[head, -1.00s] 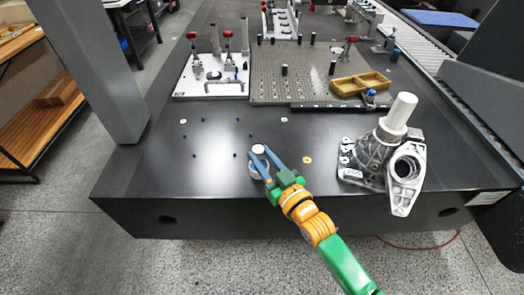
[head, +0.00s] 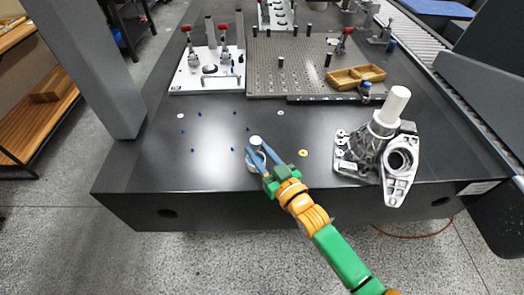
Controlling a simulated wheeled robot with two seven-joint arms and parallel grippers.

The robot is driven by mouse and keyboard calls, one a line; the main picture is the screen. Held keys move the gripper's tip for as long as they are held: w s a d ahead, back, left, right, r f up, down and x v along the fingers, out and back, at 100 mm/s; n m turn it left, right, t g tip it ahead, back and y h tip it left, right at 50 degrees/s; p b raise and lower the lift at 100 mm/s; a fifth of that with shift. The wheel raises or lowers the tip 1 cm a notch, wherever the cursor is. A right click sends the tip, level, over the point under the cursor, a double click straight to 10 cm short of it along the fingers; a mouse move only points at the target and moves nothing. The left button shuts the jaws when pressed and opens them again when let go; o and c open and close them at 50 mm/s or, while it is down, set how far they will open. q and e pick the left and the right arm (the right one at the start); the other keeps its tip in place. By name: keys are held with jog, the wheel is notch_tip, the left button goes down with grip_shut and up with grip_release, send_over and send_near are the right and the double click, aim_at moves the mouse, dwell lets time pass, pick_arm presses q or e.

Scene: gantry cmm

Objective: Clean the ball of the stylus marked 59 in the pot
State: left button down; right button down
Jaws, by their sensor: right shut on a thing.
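A small pale pot (head: 255,142) with a white round top stands on the dark table near its front edge. My right gripper (head: 256,150) reaches it from the front right, its two blue fingers on either side. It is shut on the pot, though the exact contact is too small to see. The lower part of the pot is partly hidden by the fingers. I cannot make out a stylus marked 59 or any readable number. My left gripper is not in view.
A grey metal casting with a white cylinder (head: 398,103) stands at the right. Behind are a perforated plate (head: 290,75), a wooden tray (head: 345,82) and a white clamp board (head: 205,84). A yellow ring (head: 303,153) lies right of the pot.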

jog(key=shift+s+a, duration=0.15)
jog(key=shift+a, duration=0.2)
dwell(0.3)
jog(key=shift+d, duration=0.15)
jog(key=shift+w+d, duration=0.35)
jog(key=shift+d, duration=0.15)
jog(key=shift+s+a+r, duration=0.1)
jog(key=shift+a, duration=0.05)
dwell(0.3)
jog(key=shift+s+a+p, duration=0.25)
jog(key=shift+a+p, duration=0.15)
jog(key=shift+a, duration=0.1)
jog(key=shift+d, duration=0.15)
jog(key=shift+w+d, duration=0.35)
jog(key=shift+d, duration=0.15)
jog(key=shift+s+a, duration=0.2)
jog(key=shift+a, duration=0.1)
dwell(0.5)
